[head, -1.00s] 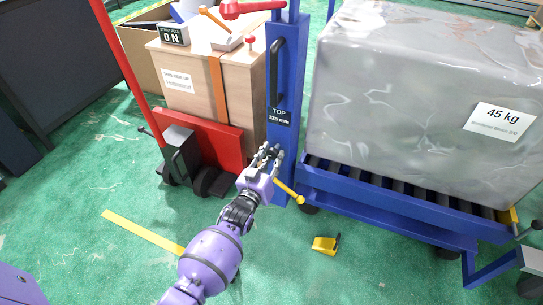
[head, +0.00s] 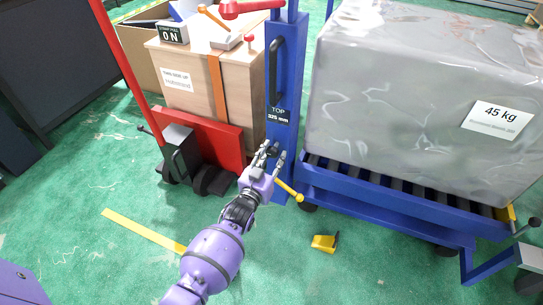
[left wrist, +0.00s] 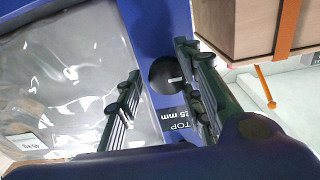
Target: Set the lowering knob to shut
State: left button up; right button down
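The lowering knob is a round black knob (left wrist: 165,74) with a white line on it, on the face of the blue column (head: 284,130) below the "TOP 325 mm" label (head: 279,115). My left gripper (head: 272,156) is at the column's lower part, and its fingers partly hide the knob in the head view. In the left wrist view my left gripper (left wrist: 160,105) has its two fingers apart, with the knob showing between and beyond them. I cannot tell whether a finger touches it. My right gripper is not in view.
A yellow-tipped pedal lever (head: 290,191) sticks out just right of my gripper. A wrapped 45 kg load (head: 400,90) stands on a blue roller platform (head: 400,206). A red truck (head: 212,148) with a wooden crate (head: 190,85) stands left. A yellow wedge (head: 325,243) lies on the green floor.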

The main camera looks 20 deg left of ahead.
pick_arm(q)
jog(key=shift+o, duration=0.5)
jog(key=shift+w+d+r, duration=0.1)
jog(key=shift+d+r, duration=0.1)
jog(key=shift+d, duration=0.1)
jog(key=shift+a, duration=0.25)
jog(key=shift+f, duration=0.1)
jog(key=shift+s, duration=0.4)
jog(key=s, duration=1.1)
jog(key=shift+s+a, duration=0.2)
